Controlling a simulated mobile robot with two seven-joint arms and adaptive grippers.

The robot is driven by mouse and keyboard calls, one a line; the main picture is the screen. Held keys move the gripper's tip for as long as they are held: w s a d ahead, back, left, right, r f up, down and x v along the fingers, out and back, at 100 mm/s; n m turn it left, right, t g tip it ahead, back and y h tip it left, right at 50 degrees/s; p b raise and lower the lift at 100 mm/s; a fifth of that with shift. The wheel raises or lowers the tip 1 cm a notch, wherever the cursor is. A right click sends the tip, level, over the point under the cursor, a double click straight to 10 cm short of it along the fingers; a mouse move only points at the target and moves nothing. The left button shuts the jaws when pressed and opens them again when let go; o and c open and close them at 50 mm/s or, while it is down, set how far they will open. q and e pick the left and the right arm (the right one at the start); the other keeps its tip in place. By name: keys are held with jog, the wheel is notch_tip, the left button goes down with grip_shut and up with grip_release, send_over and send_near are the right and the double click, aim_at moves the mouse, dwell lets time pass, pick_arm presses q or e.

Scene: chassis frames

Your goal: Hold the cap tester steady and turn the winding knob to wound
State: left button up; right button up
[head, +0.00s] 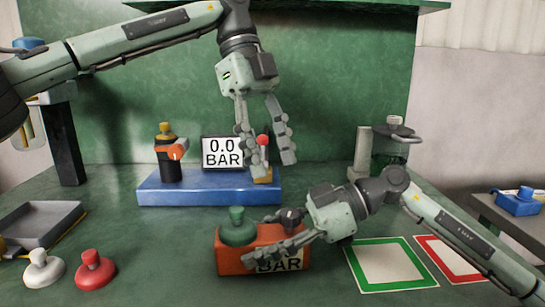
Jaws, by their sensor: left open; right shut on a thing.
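An orange box (226,258) with a white label reading BAR, partly covered, sits at the front middle of the bench; it appears to be the cap tester. A round green knob (238,228) stands on its left top and looks like the winding knob; I cannot read any wound mark. My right gripper (266,237) is shut on the box from the right, one finger across its front and the other at its back. My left gripper (268,166) is open and empty, pointing down behind the box, apart from the green knob. A red-balled lever (263,140) shows between its fingers.
Behind is a blue base (215,191) with a 0.0 BAR display (223,152) and a black bottle (167,163). A grey tray (40,222), a white knob (43,270) and a red knob (94,270) lie left. Green-bordered (355,268) and red-bordered (430,239) squares lie right.

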aim_at(289, 211)
pick_arm(q)
notch_tip(289, 211, up, 3)
jog(key=s+a+n+t+h, duration=0.1)
jog(key=a+n+t, duration=0.1)
jog(key=n, duration=0.3)
jog(key=x, duration=1.1)
jog(key=shift+s+f, duration=0.1)
jog(key=shift+s, duration=0.1)
jog(key=shift+c, duration=0.6)
grip_shut()
jog(key=m+g, duration=0.1)
jog(key=m, duration=0.1)
jog(key=m+g, duration=0.1)
jog(key=m, duration=0.1)
jog(key=shift+w+d+m+y, duration=0.15)
jog(key=shift+m+y, duration=0.15)
jog(key=shift+y, duration=0.1)
